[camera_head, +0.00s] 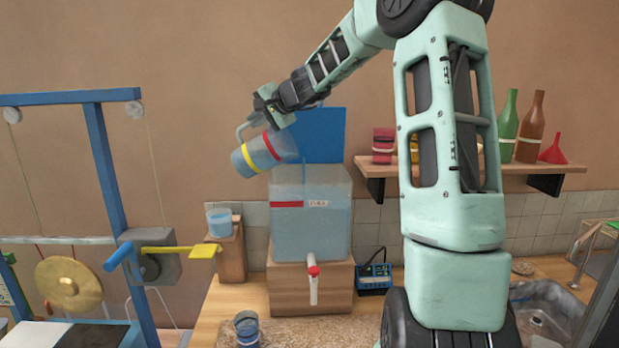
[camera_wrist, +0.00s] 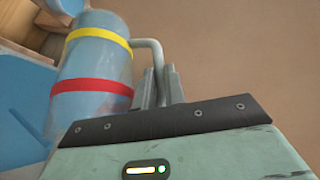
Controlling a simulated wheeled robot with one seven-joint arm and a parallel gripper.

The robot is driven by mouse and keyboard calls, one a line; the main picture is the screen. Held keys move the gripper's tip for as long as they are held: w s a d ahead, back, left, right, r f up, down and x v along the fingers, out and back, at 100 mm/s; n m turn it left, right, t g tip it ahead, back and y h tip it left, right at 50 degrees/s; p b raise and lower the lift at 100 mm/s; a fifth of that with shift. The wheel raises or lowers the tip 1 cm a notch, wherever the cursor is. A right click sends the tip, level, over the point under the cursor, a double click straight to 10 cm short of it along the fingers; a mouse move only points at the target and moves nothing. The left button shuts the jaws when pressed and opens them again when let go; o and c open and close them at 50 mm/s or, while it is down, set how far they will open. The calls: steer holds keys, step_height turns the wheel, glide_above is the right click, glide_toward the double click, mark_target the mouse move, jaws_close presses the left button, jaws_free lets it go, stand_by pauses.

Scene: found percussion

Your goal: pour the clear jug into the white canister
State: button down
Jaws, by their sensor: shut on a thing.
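The clear jug (camera_head: 262,152), with a yellow and a red band, is held in the air, tipped far over onto its side. Its right end is above the left part of a whitish, see-through tank (camera_head: 325,225) with a red stripe and a tap, which I take as the white canister. The tank's blue lid (camera_head: 325,130) stands up behind it. My gripper (camera_head: 262,114) is shut on the jug's handle. The wrist view shows the jug (camera_wrist: 92,72) left of my gripper fingers (camera_wrist: 162,88). I cannot tell whether liquid is flowing.
A small cup (camera_head: 219,222) stands on a wooden block left of the tank. Another cup (camera_head: 247,328) is on the counter in front. A blue frame with a gong (camera_head: 69,284) stands left. A shelf (camera_head: 540,168) with bottles is at right.

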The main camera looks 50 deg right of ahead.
steer(key=shift+s+d+m+t+y+b, duration=0.3)
steer(key=shift+s+t+b, duration=0.2)
steer(key=shift+b, duration=1.85)
steer(key=shift+s+d+m+t+y+b, duration=0.15)
steer(key=shift+s+d+t+b, duration=0.3)
steer(key=shift+b, duration=1.85)
